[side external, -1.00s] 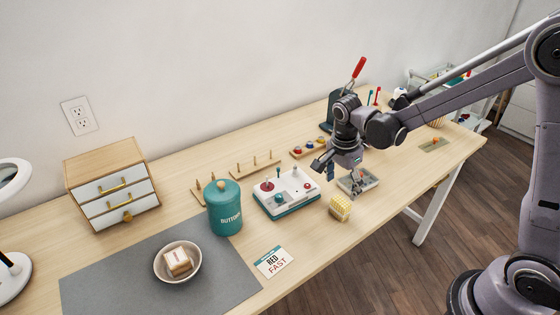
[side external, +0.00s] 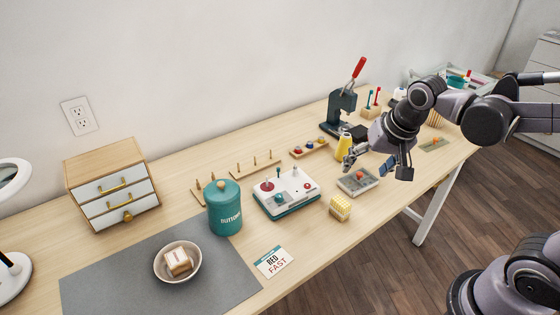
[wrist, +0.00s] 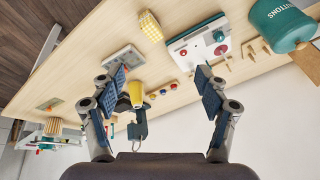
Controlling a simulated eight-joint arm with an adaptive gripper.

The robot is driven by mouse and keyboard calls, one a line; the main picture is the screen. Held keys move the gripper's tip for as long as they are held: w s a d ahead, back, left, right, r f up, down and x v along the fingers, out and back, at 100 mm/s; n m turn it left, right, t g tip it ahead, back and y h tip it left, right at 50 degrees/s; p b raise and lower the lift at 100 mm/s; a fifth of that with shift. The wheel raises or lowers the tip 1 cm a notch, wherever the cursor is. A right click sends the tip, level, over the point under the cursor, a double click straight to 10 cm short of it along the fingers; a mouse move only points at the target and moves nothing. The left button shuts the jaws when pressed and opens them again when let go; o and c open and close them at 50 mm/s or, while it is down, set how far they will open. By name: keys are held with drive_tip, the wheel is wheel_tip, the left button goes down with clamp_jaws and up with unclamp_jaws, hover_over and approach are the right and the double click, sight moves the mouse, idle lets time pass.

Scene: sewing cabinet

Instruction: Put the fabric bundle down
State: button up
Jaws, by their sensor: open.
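My gripper (side external: 372,165) is open and raised above the right part of the table, near a small grey tray (side external: 357,182). In the wrist view the fingers (wrist: 160,74) are wide apart with nothing between their pads. A yellow patterned bundle (side external: 340,207) stands on the table left of and nearer than the tray; it also shows in the wrist view (wrist: 150,26), apart from the fingers. A cream, banded, folded bundle (side external: 178,261) lies in a pale bowl (side external: 160,274) on the grey mat. I cannot tell which of the two is the fabric bundle.
A teal button canister (side external: 224,212) and a white-and-teal box (side external: 289,196) stand left of the tray. A yellow cone (side external: 343,146) and a red-handled press (side external: 342,108) stand behind. A card (side external: 273,261) lies in front. The grey mat (side external: 110,265) has free room.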

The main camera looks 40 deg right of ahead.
drive_tip(key=shift+s+a+r+n+t, duration=0.15)
drive_tip(key=shift+s+n+t, duration=0.45)
drive_tip(key=shift+n, duration=0.55)
drive_tip(key=shift+s+a+r+n+t, duration=0.15)
drive_tip(key=shift+s+n+t, duration=0.2)
drive_tip(key=shift+s+n, duration=0.7)
drive_tip(key=shift+s+r+n+t, duration=0.15)
drive_tip(key=shift+s+n+t, duration=0.35)
drive_tip(key=shift+n, duration=0.8)
